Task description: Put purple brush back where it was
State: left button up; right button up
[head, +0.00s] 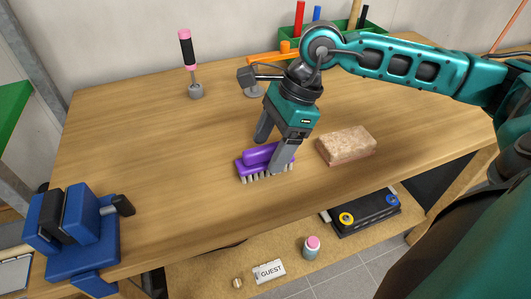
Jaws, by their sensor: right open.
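The purple brush (250,165) lies bristles down on the wooden workbench (150,135), near the middle of its front half. My right gripper (272,153) points down over the brush with its jaws open. One finger is on the near side of the brush, in front of its right part, and the other is at its far side. I cannot tell whether the fingers touch it. My left gripper is not in view.
A brick (346,145) lies right of the brush. A blue vise (75,235) stands at the front left. A battery (364,212) and GUEST sign (269,271) sit below the bench.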

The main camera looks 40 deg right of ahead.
jog(key=w+v, duration=0.1)
jog(key=v, duration=0.8)
jog(key=shift+s, duration=0.5)
